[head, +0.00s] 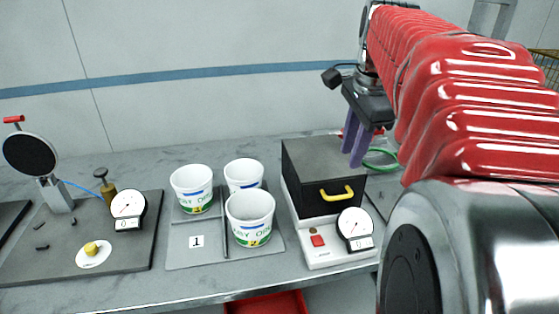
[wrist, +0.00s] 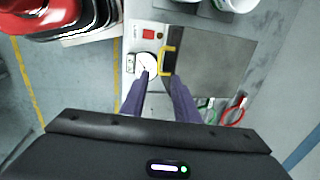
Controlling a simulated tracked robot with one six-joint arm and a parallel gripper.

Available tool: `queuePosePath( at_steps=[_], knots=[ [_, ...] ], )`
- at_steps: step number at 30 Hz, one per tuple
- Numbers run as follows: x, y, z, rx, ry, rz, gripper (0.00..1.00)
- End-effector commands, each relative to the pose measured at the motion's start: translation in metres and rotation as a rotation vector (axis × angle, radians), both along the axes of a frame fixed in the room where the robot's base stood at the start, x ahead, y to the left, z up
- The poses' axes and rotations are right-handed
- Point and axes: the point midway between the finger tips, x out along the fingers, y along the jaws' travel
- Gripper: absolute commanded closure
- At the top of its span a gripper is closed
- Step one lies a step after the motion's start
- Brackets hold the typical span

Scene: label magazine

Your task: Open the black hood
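The black hood (head: 318,160) is a box-shaped cover, shut down on a white base unit (head: 336,256). Its yellow handle (head: 337,194) is on the front face. In the wrist view the hood's flat dark top (wrist: 212,65) lies right of the fingertips, and the yellow handle (wrist: 167,60) shows just beyond them. My gripper (head: 353,156) has two purple fingers pointing down, above the hood's right side in the head view. In the wrist view the fingers (wrist: 158,78) stand apart with nothing between them. I see no contact with the handle.
A round gauge (head: 355,224) and a red button (head: 317,241) are on the base's front. Several white tubs (head: 250,213) stand in a grey tray (head: 205,257) to the left. A red bin (head: 268,303) sits below the bench edge.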

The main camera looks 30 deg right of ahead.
Motion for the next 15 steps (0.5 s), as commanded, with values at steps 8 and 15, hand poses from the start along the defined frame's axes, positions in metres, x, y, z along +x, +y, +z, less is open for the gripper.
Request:
queuePosePath(
  at_steps=[8,15],
  knots=[
    [0.002,0.0,-0.012,0.001,0.002,0.003,0.72],
    [0.008,-0.001,-0.044,0.001,0.003,0.004,0.72]
  ],
)
